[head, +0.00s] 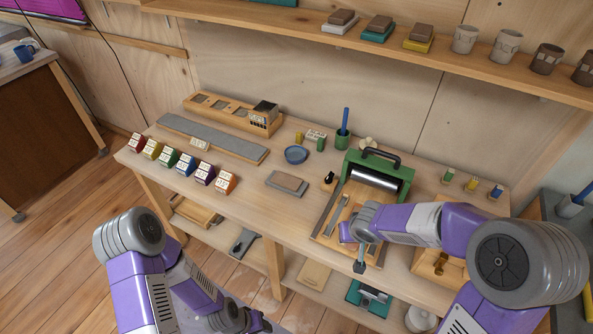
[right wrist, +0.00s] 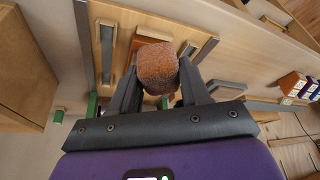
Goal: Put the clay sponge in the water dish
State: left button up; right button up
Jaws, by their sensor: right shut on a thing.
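The clay sponge (right wrist: 157,68), a rough orange-brown block, is held between the two fingers of my right gripper (right wrist: 158,82) in the right wrist view. In the head view my right gripper (head: 361,264) is in front of the bench's near edge, below the green roller press. I cannot make out the sponge there. The water dish (head: 296,154), small, round and blue, sits on the bench left of the press, apart from the gripper.
A green roller press (head: 398,175) stands on the bench right of the dish. A grey slab with a brown block (head: 288,183) lies in front of the dish. A green cup (head: 342,138) stands behind it. Several coloured blocks (head: 187,163) line the left front edge.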

aim_at(295, 153)
jog(key=k, duration=0.75)
jog(key=u, duration=1)
jog(key=i, duration=2)
jog(key=z, duration=0.95)
